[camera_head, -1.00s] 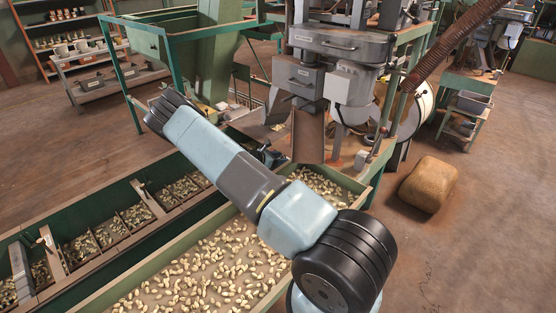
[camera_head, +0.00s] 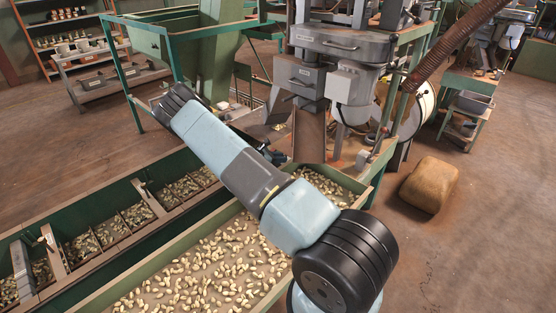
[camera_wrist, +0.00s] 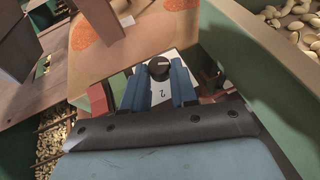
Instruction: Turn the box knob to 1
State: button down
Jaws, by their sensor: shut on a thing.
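The box knob (camera_wrist: 159,67) is a round black knob on a pale plate (camera_wrist: 162,93) in the wrist view. A figure "2" is printed on the plate, on the side nearer my gripper. My gripper (camera_wrist: 160,70) has its two blue fingers on either side of the knob, shut on it. The way the knob's pointer faces is too small to read, and I see no "1" mark. In the head view my arm hides the knob, and I cannot make out my gripper clearly.
A trough of nuts (camera_head: 97,299) with green walls runs below my arm. A grey machine (camera_head: 340,45) with a rusty chute (camera_head: 308,135) stands just beyond. A brown sack (camera_head: 430,185) lies on the open floor at right. A green wall (camera_wrist: 262,55) is close at right in the wrist view.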

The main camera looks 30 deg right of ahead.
jog(key=m+g, duration=0.1)
jog(key=g, duration=0.1)
jog(key=m+g, duration=0.1)
jog(key=m, duration=0.1)
jog(key=d+m+g, duration=0.1)
jog(key=g, duration=0.1)
jog(key=shift+w+m+g+y, duration=0.3)
jog(key=shift+w+m+y, duration=0.05)
jog(key=shift+m+y, duration=0.05)
jog(key=shift+w+f+m+g+y, duration=0.15)
jog(key=shift+m+g+y, duration=0.25)
jog(key=shift+m+g, duration=0.4)
jog(key=shift+w+r+m+g+y, duration=0.1)
jog(key=shift+m+g+y, duration=0.3)
jog(key=shift+m+g, duration=0.35)
jog(key=shift+g, duration=0.25)
jog(key=c, duration=0.9)
grip_release()
jog(key=shift+a, duration=0.1)
jog(key=shift+w, duration=0.1)
jog(key=shift+w+a, duration=0.15)
jog(key=v, duration=1.3)
jog(key=shift+r, duration=0.25)
